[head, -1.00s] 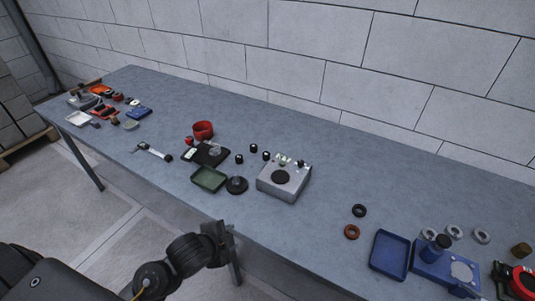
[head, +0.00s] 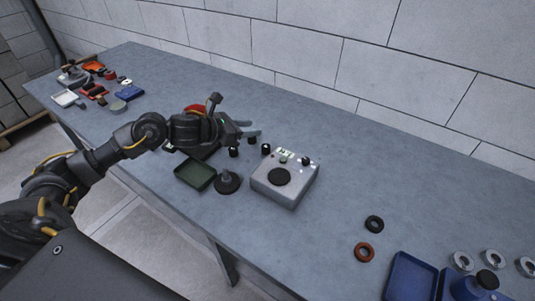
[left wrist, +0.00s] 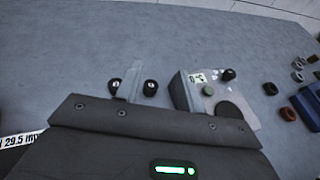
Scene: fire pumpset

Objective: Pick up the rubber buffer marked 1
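Several small black cylinders with pale tops, which look like the rubber buffers, stand on the table left of the grey box. In the head view one (head: 266,149) is beside the box, one (head: 251,140) is behind it, and one (head: 234,152) is just below my left gripper (head: 249,129). Two show in the left wrist view, one left (left wrist: 115,85) and one right (left wrist: 150,87) of a grey finger. I cannot read a number on any of them. My left gripper is open and empty, with its two fingers apart above the table. My right gripper is out of view.
The grey box (head: 285,185) with a black disc stands right of the buffers. A green tray (head: 195,174) and a black round base with a knob (head: 228,181) lie in front. Black (head: 374,224) and brown (head: 365,252) rings lie right, with clear table between.

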